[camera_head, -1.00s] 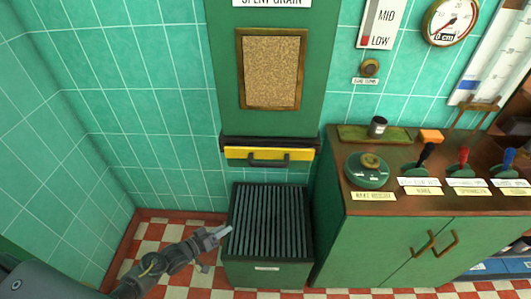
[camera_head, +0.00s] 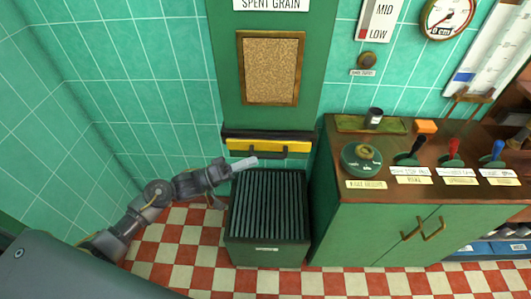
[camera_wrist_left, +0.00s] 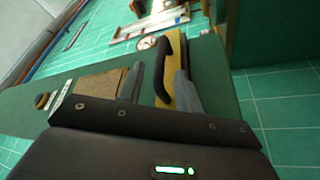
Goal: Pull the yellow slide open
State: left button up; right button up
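The yellow slide (camera_head: 297,146) is a flat bar with a dark handle (camera_head: 266,155), set in a black-edged slot at the foot of the green spent grain panel (camera_head: 225,60). My left gripper (camera_head: 250,162) is just in front of and below the slide's left part in the head view. In the left wrist view, my left gripper (camera_wrist_left: 158,84) has its two fingers spread, with nothing clamped between them. The yellow slide (camera_wrist_left: 178,57) and its curved dark handle (camera_wrist_left: 161,68) lie ahead, near the fingertips. I cannot tell whether they touch. My right gripper is not in view.
A green bin with a dark slatted top (camera_head: 268,210) stands on the checkered floor below the slide. A green cabinet (camera_head: 370,232) with a wooden top, levers and a round green tin (camera_head: 361,160) is at the right. Tiled wall is at the left.

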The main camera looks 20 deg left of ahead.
aim_at(266, 155)
pick_arm(q)
jog(key=shift+p+x, duration=0.65)
jog(key=shift+x, duration=2.05)
grip_shut()
jog(key=shift+f, duration=0.1)
